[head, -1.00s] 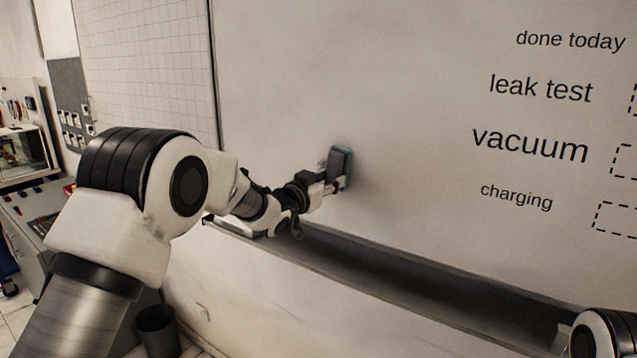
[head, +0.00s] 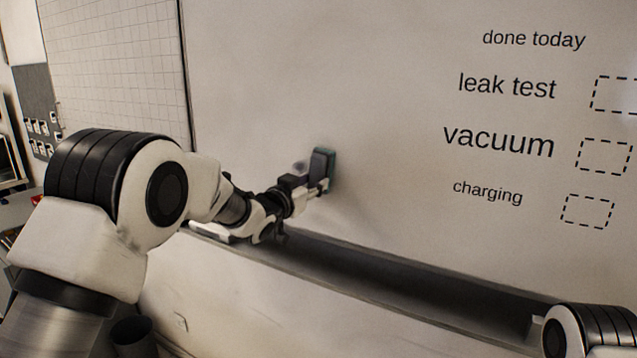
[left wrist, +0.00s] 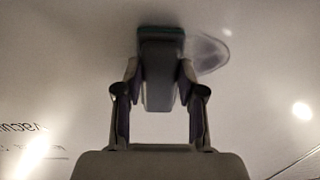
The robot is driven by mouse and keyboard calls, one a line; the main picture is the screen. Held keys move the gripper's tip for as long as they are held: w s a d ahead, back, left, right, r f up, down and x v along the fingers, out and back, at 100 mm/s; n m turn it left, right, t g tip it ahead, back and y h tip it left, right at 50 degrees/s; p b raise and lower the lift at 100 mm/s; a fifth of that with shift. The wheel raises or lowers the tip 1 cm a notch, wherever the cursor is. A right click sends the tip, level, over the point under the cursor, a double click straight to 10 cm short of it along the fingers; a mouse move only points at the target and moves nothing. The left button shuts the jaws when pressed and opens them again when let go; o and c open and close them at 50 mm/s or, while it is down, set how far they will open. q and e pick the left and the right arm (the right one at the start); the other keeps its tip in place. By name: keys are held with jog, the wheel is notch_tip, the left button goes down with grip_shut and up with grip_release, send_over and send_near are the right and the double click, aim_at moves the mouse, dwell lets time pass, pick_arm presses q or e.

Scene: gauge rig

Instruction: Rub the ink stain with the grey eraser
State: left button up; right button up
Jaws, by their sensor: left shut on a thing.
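The grey eraser (head: 323,165), with a teal face, is upright at the whiteboard (head: 400,60). The teal side is toward the board; it looks touching or very close. My left gripper (head: 323,186) is shut on it. In the left wrist view the eraser (left wrist: 158,85) sits between the two fingers (left wrist: 159,72). The ink stain is a faint purple smudge (head: 300,167) just left of the eraser in the head view. In the left wrist view the stain (left wrist: 213,55) shows right of the eraser, partly hidden behind it. My right gripper is out of view.
A ledge (head: 400,270) runs along the board's lower edge, below the eraser. Printed words such as "vacuum" (head: 498,140) and dashed boxes (head: 603,156) are to the right. A dark bin (head: 132,336) stands at lower left. The board between eraser and words is clear.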

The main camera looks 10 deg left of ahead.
pick_arm(q)
jog(key=shift+w+a+r, duration=0.15)
jog(key=shift+w+a, duration=0.15)
jog(key=shift+a, duration=0.5)
jog(key=a+p, duration=0.1)
jog(key=w+a+p, duration=0.1)
jog(key=a, duration=0.1)
jog(key=a+p, duration=0.1)
jog(key=shift+w+a+r, duration=0.1)
jog(key=shift+w+a, duration=0.3)
jog(key=shift+w+a+p, duration=0.3)
jog(key=shift+a+p, duration=0.25)
jog(key=shift+a, duration=0.5)
jog(key=shift+w+f, duration=0.1)
jog(key=shift+f, duration=0.1)
